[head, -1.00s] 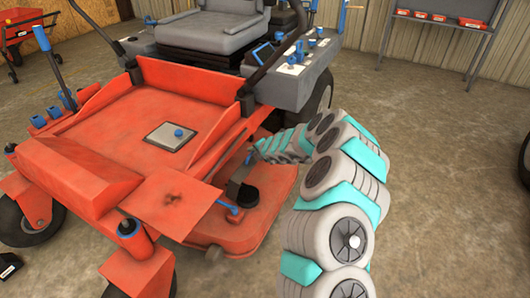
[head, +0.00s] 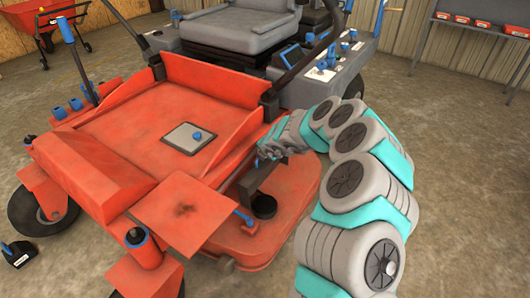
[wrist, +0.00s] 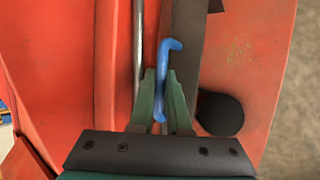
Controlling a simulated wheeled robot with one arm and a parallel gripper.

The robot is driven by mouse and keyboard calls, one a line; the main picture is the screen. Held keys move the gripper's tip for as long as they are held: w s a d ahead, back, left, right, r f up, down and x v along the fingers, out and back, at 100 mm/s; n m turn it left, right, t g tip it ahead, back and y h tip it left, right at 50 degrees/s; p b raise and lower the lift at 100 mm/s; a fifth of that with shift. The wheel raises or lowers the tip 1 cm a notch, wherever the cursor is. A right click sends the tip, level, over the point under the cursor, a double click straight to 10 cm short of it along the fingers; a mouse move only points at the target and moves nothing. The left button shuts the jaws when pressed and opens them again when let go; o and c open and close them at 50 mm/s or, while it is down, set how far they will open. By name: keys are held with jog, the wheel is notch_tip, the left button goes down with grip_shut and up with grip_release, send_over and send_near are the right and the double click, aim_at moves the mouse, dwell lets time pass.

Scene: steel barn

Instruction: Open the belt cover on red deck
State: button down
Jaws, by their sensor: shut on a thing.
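The red deck (head: 290,205) sits low at the right side of the red mower; it fills much of the wrist view (wrist: 255,70). A dark grey, flat cover-like part (wrist: 187,45) lies along the deck, and its dark strip shows in the head view (head: 254,181). I cannot tell for sure that it is the belt cover. A blue bent handle (wrist: 164,62) stands beside its edge. My gripper (wrist: 162,82) is shut on the blue handle, with a green finger on each side. In the head view my gripper (head: 266,152) is small and partly hidden.
A black round knob (wrist: 220,114) is just right of my fingers. A metal rod (wrist: 138,50) runs close on the left. The red footplate (head: 150,125) rises beside the deck. Concrete floor (head: 455,150) is clear to the right.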

dwell(0.3)
jog(key=c, duration=1.2)
grip_release()
jog(key=shift+d, duration=0.1)
jog(key=shift+o, duration=0.2)
jog(key=shift+b+v, duration=0.3)
jog(key=shift+v, duration=0.55)
jog(key=v, duration=0.6)
jog(key=shift+b, duration=0.45)
jog(key=shift+r, duration=0.15)
